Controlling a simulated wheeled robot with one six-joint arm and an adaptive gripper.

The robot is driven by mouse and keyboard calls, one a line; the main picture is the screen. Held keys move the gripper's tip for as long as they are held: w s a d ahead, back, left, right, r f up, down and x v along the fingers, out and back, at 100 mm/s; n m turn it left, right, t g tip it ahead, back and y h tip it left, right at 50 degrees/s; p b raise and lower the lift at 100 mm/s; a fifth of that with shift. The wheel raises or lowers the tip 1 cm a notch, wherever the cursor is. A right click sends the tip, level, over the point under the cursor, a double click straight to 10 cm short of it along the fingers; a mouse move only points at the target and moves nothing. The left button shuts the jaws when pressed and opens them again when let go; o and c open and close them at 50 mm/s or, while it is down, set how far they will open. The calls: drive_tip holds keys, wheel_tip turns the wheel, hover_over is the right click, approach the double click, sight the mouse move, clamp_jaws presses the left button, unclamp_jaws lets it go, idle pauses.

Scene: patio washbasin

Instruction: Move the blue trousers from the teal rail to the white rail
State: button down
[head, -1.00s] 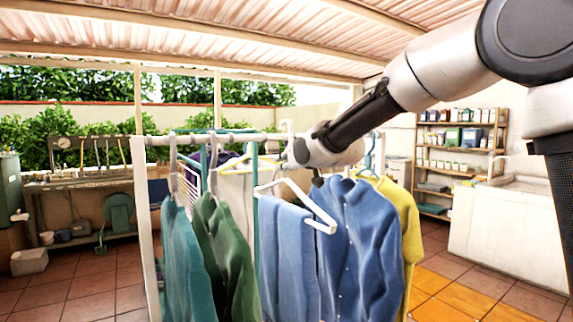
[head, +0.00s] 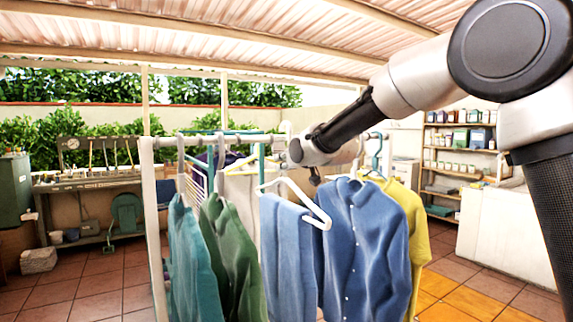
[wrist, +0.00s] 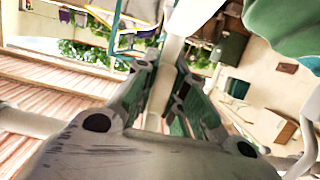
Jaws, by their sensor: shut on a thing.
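The blue trousers (head: 287,250) hang folded over a tilted white hanger (head: 321,217), in front of the other clothes in the head view. My gripper is shut above them; its fingers show in the wrist view (wrist: 163,72) with a pale bar running between or behind them. It appears to hold the trousers' hanger, but my wrist hides the hook. The white rail (head: 210,139) runs across the front rack. The teal rail (head: 225,132) lies just behind it, partly hidden, with a teal post (head: 262,165).
A teal garment (head: 187,260) and a dark green one (head: 228,250) hang left of the trousers. A blue shirt (head: 363,245) and a yellow garment (head: 413,215) hang close on the right. Shelves (head: 455,160) and a workbench (head: 90,180) stand behind.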

drive_tip(key=shift+w+a, duration=0.1)
drive_tip(key=shift+w, duration=0.05)
idle(0.5)
drive_tip(key=shift+f, duration=1.25)
drive_tip(key=c, duration=1.4)
unclamp_jaws()
drive_tip(key=shift+f, duration=0.1)
drive_tip(key=s+d, duration=0.2)
drive_tip(key=s, duration=0.1)
drive_tip(key=s+d, duration=0.2)
drive_tip(key=s, duration=0.1)
drive_tip(key=s+d, duration=0.2)
drive_tip(key=s, duration=0.2)
drive_tip(key=shift+d, duration=0.35)
